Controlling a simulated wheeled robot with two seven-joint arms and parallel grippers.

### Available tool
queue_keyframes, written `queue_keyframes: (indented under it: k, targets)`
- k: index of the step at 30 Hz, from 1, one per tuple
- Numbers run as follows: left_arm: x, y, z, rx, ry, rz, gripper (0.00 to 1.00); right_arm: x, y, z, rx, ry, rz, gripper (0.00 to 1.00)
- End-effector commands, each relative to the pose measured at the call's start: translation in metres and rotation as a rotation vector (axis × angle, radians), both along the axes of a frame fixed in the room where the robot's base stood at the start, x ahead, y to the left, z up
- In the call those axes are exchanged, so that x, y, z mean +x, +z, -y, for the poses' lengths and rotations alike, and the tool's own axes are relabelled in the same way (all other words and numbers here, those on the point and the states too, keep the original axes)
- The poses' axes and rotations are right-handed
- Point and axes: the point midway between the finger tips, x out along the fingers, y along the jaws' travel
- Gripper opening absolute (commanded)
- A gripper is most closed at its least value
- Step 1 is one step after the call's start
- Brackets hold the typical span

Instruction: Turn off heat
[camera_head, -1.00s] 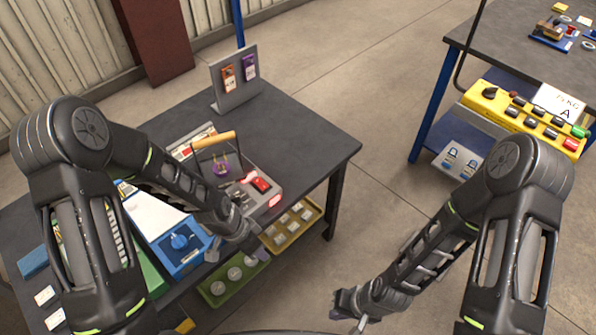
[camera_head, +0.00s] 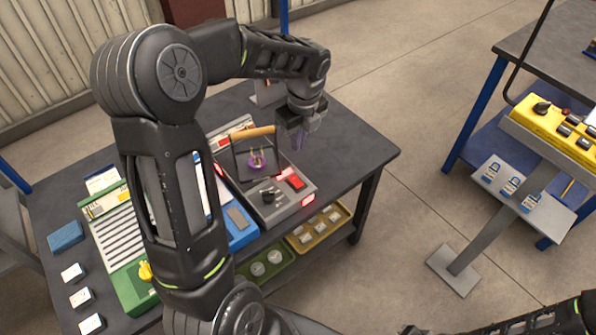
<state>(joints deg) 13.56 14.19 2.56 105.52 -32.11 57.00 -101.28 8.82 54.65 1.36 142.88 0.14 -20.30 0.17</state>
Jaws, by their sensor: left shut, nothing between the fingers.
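The grey furnace unit (camera_head: 285,213) sits on the dark table, with a wooden-handled frame (camera_head: 253,132) over its purple-ringed pit (camera_head: 257,161). Near its front right are a red rocker switch (camera_head: 295,181), glowing red, a black knob (camera_head: 270,195) and a lit red panel (camera_head: 308,199). My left gripper (camera_head: 295,138) points down over the table, behind and above the red switch, apart from it. Its fingers are shut. A purple patch shows by the fingertips; I cannot tell what it belongs to. My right gripper (camera_head: 410,330) barely shows at the bottom edge.
A blue box (camera_head: 238,236) and a green box (camera_head: 126,265) stand left of the furnace, partly behind my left arm. A yellow tray (camera_head: 345,210) and a green tray (camera_head: 283,264) are below the table edge. A padlock stand (camera_head: 520,206) is at right.

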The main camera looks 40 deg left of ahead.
Motion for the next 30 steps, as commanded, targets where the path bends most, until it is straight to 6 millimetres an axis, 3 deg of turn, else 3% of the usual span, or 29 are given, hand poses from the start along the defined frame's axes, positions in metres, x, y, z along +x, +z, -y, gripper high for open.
queue_keyframes:
  k: [8,21,30]
  targets:
    - [0.0,-0.017,-0.001,-0.002,0.001,-0.004,0.0,0.0,0.002,0.0,-0.001,-0.001,-0.001,0.0]
    - [0.002,-0.1,-0.011,-0.002,0.001,-0.006,0.0,-0.002,0.011,0.001,-0.003,-0.002,-0.004,0.0]
    - [0.005,-0.135,-0.015,-0.002,0.002,-0.001,0.0,-0.003,0.017,0.001,-0.006,-0.002,-0.008,0.0]
